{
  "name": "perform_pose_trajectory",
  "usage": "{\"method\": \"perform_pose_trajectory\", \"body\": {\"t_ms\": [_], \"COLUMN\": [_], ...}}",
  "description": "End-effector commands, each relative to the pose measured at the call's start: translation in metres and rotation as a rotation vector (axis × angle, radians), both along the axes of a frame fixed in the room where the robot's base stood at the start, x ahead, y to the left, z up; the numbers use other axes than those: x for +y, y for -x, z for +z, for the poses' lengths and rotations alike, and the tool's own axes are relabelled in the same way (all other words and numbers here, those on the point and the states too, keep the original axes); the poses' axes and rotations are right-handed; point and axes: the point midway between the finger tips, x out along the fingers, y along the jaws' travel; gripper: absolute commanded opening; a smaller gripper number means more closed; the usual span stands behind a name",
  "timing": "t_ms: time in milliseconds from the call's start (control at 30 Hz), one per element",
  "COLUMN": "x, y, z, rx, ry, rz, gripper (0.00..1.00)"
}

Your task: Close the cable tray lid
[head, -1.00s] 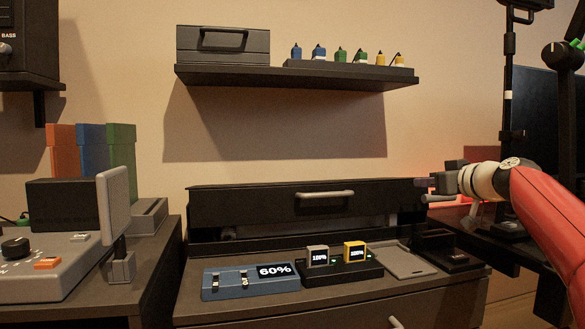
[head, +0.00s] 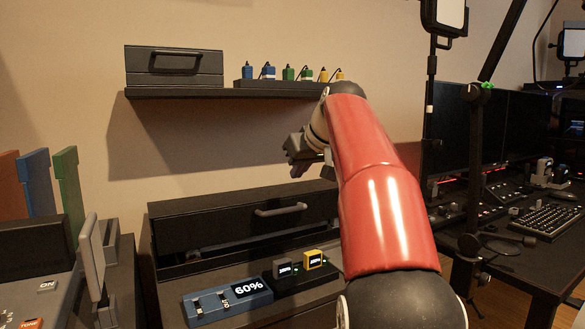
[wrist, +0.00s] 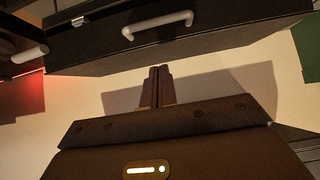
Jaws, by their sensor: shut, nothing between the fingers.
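The cable tray lid (head: 215,222) is a long black panel with a light grey bar handle (head: 280,209), at the back of the desk. A dark gap shows below its front edge, so it stands raised above the tray base (head: 185,268). My gripper (head: 298,165) is above the lid, near its right part and in front of the wall, apart from it. In the wrist view the shut, empty fingers (wrist: 157,85) point toward the lid (wrist: 215,35) and its handle (wrist: 157,24). My arm hides the lid's right end in the head view.
A blue slider panel (head: 228,300) reading 60% and a dock with a yellow-framed display (head: 314,260) stand before the tray. A wall shelf (head: 180,92) with a grey case (head: 174,66) and small plugs hangs above. A keyboard desk (head: 540,260) is at right.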

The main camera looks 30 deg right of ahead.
Motion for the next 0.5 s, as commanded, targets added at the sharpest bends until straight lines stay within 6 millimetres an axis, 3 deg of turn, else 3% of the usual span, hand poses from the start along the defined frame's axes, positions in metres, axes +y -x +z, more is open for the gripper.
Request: {"method": "perform_pose_trajectory", "body": {"t_ms": [267, 500], "x": [0.003, 0.003], "y": [-0.045, -0.044], "z": [-0.043, -0.075], "rx": [0.002, -0.001], "ry": [-0.001, 0.001], "rz": [0.004, 0.002], "gripper": [0.00, 0.00]}}
